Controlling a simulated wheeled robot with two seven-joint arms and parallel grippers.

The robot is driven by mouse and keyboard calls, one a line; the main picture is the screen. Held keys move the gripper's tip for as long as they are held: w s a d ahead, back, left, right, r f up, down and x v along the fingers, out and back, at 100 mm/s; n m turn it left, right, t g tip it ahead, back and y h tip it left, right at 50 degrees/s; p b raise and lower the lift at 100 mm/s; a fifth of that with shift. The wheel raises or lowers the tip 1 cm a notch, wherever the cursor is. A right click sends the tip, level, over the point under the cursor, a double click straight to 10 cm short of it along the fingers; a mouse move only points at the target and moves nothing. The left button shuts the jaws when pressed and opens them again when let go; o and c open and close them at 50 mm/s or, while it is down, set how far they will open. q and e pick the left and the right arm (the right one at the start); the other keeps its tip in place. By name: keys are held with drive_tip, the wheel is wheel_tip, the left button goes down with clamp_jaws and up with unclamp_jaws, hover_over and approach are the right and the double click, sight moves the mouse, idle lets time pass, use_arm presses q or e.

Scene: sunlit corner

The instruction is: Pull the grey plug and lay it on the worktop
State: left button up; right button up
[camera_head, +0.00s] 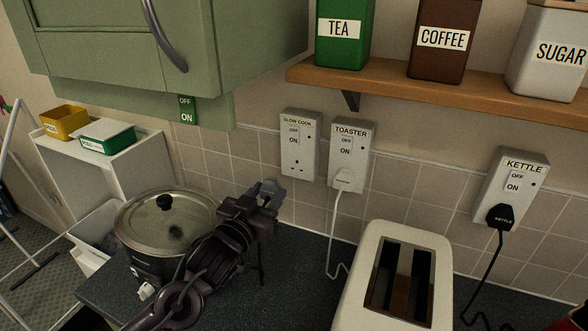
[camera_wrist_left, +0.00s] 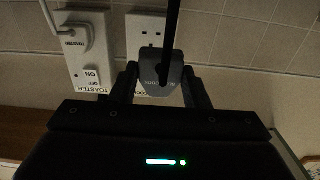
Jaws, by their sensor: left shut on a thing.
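My left gripper (camera_head: 262,196) is shut on the grey plug (camera_head: 270,187), in front of the tiled wall. The plug is out of the slow cook socket (camera_head: 299,147), whose holes are bare, and is held below and left of it, above the dark worktop (camera_head: 300,262). In the left wrist view, which is upside down, the grey plug (camera_wrist_left: 150,66) sits between the fingers (camera_wrist_left: 158,84). A dark cord (camera_wrist_left: 173,28) runs from it, and the socket (camera_wrist_left: 146,30) is behind. My right gripper is not in view.
The slow cooker (camera_head: 165,228) with its glass lid stands left of my arm. A white toaster (camera_head: 375,300) stands front right. The toaster plug (camera_head: 343,181) and black kettle plug (camera_head: 500,216) are in their sockets. Worktop between cooker and toaster is mostly clear.

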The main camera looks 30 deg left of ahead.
use_arm(q)
drive_tip(key=s+a+p, duration=0.2)
drive_tip(key=s, duration=0.4)
drive_tip(key=shift+s, duration=0.2)
idle(0.4)
